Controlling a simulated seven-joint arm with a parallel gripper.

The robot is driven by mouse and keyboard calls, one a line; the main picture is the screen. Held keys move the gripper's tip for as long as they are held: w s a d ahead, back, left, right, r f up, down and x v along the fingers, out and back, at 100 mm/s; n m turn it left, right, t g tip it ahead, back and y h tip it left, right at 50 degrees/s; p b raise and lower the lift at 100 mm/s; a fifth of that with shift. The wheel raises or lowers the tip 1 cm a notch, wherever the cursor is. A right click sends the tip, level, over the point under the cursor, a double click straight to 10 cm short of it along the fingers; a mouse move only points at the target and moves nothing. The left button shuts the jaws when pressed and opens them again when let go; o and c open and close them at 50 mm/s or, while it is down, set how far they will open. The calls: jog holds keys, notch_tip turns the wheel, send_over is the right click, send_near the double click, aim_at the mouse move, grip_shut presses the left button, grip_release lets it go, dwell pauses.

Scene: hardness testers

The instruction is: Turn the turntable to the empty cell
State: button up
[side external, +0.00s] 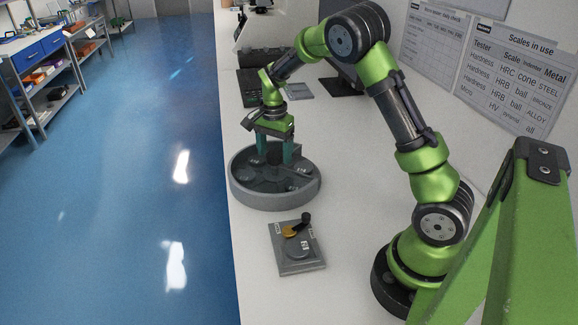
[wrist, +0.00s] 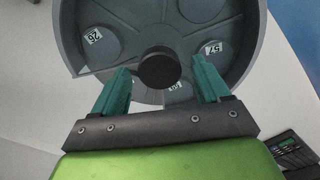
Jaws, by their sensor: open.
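The turntable (side external: 262,201) is a round grey tray with a raised rim and divided cells on the bench. It fills the upper part of the wrist view (wrist: 250,48). A round disc labelled 26 (wrist: 103,45) lies in one cell and a disc labelled 57 (wrist: 208,62) in another. A further label at the near side is partly hidden. My gripper (side external: 274,157) points down over the turntable with its teal fingers spread. In the wrist view the black round centre knob (wrist: 159,68) shows between the fingers; I cannot tell whether they touch it.
A grey plate (side external: 300,267) with a labelled disc and a black-and-orange lever (side external: 297,229) lies nearer on the bench. The bench edge drops to blue floor at left.

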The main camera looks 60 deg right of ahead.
grip_shut()
dwell(0.4)
jog(key=shift+n, duration=2.9)
jog(key=shift+w+n, duration=0.1)
jog(key=shift+n, duration=2.7)
jog(key=shift+r+n, duration=0.1)
jog(key=shift+n, duration=0.2)
grip_release()
